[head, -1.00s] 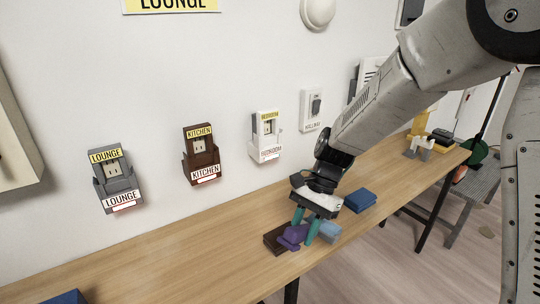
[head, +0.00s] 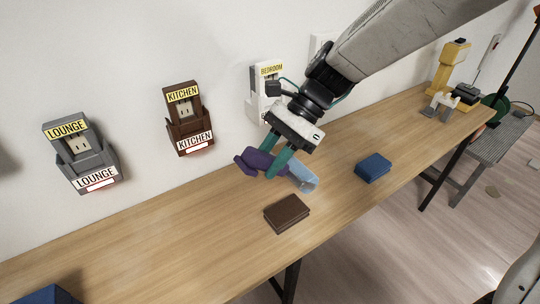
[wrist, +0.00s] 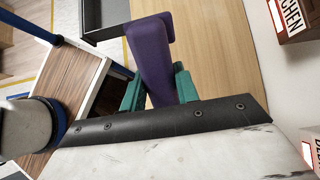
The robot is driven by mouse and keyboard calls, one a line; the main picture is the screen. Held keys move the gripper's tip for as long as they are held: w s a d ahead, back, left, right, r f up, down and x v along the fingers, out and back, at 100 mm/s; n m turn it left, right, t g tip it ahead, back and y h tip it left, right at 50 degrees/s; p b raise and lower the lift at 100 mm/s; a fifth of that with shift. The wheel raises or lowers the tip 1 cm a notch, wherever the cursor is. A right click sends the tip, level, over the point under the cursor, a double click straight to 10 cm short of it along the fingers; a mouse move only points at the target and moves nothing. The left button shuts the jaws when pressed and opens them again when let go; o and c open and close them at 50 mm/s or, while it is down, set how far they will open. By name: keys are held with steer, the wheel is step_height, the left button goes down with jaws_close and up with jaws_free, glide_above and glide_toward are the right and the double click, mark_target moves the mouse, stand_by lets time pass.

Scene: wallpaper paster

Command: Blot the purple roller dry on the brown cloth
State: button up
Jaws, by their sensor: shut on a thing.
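The purple roller (head: 258,162) is held between the teal fingers of my gripper (head: 279,164), which is shut on it. A light blue piece (head: 304,178) shows on the right side of the fingers, in line with the roller; I cannot tell whether it is part of it. The brown cloth (head: 287,213) is a folded block lying flat on the wooden bench, below the roller and apart from it. In the wrist view the purple roller (wrist: 151,52) sticks out past the fingers; the cloth is not recognisable there.
A blue folded block (head: 373,167) lies on the bench (head: 180,245) to the right of the cloth. Another blue thing (head: 52,294) is at the lower left. Lounge (head: 82,152) and kitchen (head: 187,120) holders are on the wall. The bench left of the cloth is clear.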

step_height(320, 180, down, 6)
stand_by(0.5)
steer(key=shift+f, duration=1.45)
stand_by(2.1)
stand_by(0.3)
steer(key=shift+s+a, duration=0.85)
steer(key=shift+a, duration=0.25)
steer(key=shift+s+a, duration=0.8)
steer(key=shift+a, duration=0.3)
